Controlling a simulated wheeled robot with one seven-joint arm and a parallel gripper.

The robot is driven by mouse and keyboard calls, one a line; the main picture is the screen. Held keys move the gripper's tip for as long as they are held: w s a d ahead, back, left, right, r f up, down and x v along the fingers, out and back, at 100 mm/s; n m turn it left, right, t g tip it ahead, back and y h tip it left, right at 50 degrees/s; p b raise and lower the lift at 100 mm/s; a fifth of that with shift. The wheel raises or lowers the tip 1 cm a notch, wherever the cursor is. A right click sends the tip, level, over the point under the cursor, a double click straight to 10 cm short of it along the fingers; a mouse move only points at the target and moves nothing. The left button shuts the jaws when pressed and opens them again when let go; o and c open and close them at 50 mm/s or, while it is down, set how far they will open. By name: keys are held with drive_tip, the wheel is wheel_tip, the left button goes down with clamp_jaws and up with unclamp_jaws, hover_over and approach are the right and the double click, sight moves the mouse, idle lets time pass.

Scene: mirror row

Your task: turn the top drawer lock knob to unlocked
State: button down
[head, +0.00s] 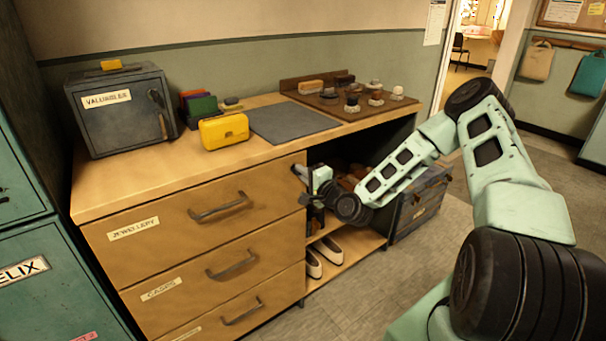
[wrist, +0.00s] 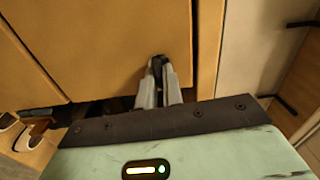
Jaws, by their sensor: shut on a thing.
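The top drawer (head: 262,188), labelled "JEWELLERY", is closed in the light wood dresser. My gripper (head: 300,172) is at the right end of its front. In the wrist view my gripper (wrist: 157,75) has its two grey fingers shut on a small dark knob (wrist: 156,64) against the drawer front (wrist: 110,45). The fingers cover most of the knob, so I cannot tell which way it is turned. In the head view the knob is hidden by my gripper.
Two lower drawers (head: 235,262) with dark handles sit below. Open shelves with shoes (head: 328,248) are beside the drawers. A dark crate (head: 418,208) stands right of them.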

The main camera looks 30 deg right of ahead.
drive_tip(key=shift+m, duration=0.4)
drive_tip(key=c, duration=1.5)
unclamp_jaws()
drive_tip(key=shift+c, duration=0.2)
drive_tip(key=s, duration=1.7)
drive_tip(key=shift+s+d, duration=0.25)
drive_tip(key=shift+d, duration=0.05)
